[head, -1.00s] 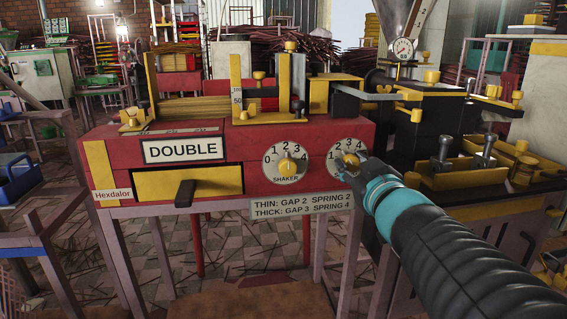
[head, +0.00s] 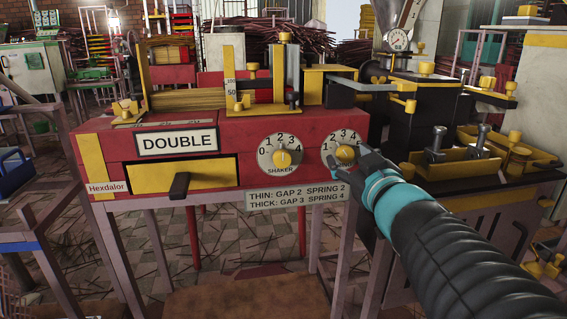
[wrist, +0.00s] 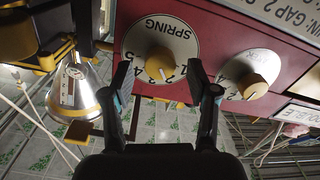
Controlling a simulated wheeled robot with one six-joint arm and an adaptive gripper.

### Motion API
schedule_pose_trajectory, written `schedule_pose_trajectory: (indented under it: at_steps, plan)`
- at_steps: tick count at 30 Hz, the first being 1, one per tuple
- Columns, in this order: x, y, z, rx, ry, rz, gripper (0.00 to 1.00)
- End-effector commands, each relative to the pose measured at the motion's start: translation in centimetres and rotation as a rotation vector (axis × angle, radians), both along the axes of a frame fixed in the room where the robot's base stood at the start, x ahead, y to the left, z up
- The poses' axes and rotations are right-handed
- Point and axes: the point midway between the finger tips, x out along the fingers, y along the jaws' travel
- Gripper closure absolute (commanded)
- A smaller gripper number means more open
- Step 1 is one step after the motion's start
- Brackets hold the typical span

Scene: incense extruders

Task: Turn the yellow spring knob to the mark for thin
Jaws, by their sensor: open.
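The yellow spring knob (head: 345,154) sits on a round white numbered dial (head: 330,145) at the right end of the red machine front. In the wrist view the same knob (wrist: 160,63) sits just beyond and between my fingertips, on the dial lettered SPRING. A pale pointer line on the knob points toward the numbers near 3, but the exact mark is hard to read. My gripper (head: 365,163) is open, its fingers apart from the knob, and hides the dial's lower right. A sign (head: 298,196) below reads THIN: GAP 2 SPRING 2, THICK: GAP 3 SPRING 4.
The shaker dial (head: 281,155) with its own yellow knob is left of the spring dial. A yellow drawer (head: 150,178) with a black handle is further left. A black and yellow press (head: 425,110) and yellow trays (head: 450,170) stand right of my gripper.

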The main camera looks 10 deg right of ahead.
Motion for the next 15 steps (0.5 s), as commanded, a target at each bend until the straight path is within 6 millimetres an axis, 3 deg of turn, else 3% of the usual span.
schedule_pose_trajectory:
  at_steps: [9, 15]
  plan:
    - [-4.4, -0.1, 0.0, -0.003, -0.002, -0.004, 0.41]
    - [-5.9, 0.0, 0.0, -0.002, -0.001, -0.002, 0.41]
